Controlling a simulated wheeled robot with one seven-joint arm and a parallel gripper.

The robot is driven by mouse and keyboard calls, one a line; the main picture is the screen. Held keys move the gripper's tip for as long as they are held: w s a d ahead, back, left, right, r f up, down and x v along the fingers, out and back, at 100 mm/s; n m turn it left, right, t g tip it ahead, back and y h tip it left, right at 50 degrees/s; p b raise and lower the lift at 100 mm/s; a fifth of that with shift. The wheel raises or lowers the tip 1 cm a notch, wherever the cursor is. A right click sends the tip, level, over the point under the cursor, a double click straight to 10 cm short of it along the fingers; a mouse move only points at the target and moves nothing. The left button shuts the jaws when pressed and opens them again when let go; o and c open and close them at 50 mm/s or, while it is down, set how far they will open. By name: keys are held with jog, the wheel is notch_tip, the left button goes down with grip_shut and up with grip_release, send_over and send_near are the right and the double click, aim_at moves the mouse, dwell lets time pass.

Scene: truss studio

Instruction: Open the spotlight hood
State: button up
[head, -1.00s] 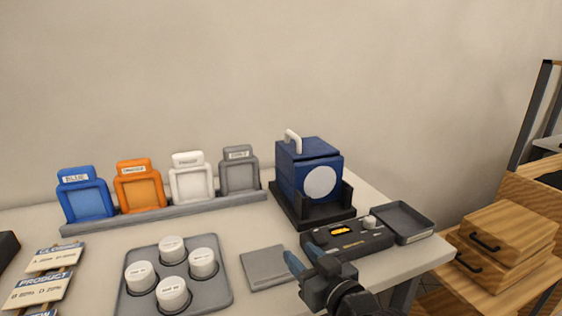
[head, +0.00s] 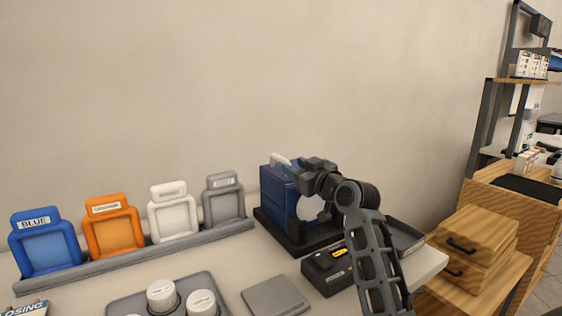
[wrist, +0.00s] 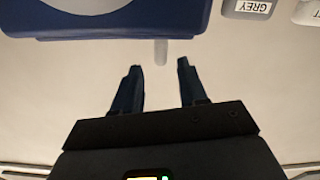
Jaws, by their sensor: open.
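The spotlight (head: 277,191) is a blue box with a white round lens (head: 309,208), standing in a black cradle (head: 270,228). A white handle (head: 281,160) rises from its hood at the top, and the hood looks shut. My gripper (head: 314,168) is over the spotlight's upper front, just right of the handle, and covers part of the hood and lens. In the wrist view, the open fingers (wrist: 160,72) point toward the pale handle (wrist: 161,51), which shows between and beyond their tips, apparently untouched. The blue spotlight body (wrist: 110,27) fills the upper left there.
Blue, orange, white and grey framed panels (head: 112,227) stand in a rack left of the spotlight. A black control box (head: 318,272) and a grey tray (head: 405,238) lie in front. A flat grey pad (head: 275,297) and a tray of white jars (head: 161,294) are nearer.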

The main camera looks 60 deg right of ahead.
aim_at(284, 159)
jog(key=p+x, duration=0.1)
jog(key=x, duration=0.5)
grip_shut()
dwell(0.3)
